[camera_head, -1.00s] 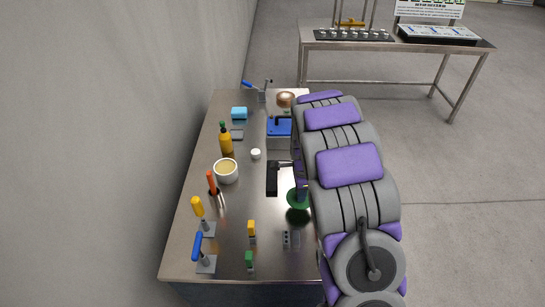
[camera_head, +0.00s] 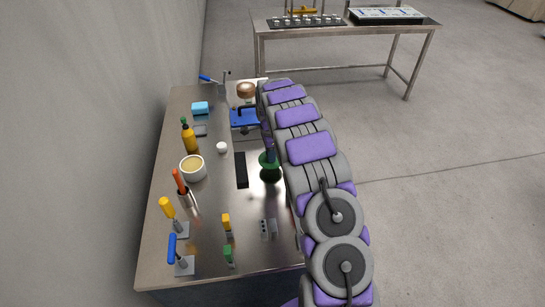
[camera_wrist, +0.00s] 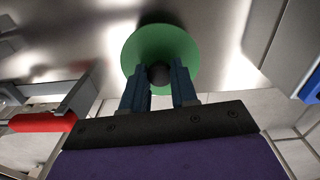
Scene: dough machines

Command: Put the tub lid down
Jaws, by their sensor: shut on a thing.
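The tub lid is a round green disc with a dark knob. It shows in the head view (camera_head: 270,171) near the right edge of the steel table, and in the wrist view (camera_wrist: 138,50). My gripper (camera_wrist: 160,82) is shut on the knob, with one blue-grey finger on each side and the disc beyond the fingertips. In the head view my gripper (camera_head: 268,153) is at the lid, partly hidden by my arm. I cannot tell whether the lid touches the table.
A dark bar (camera_head: 241,170) lies just left of the lid. Blue (camera_head: 183,256), yellow and green handles are at the front. A blue-topped device (camera_head: 244,118) stands behind.

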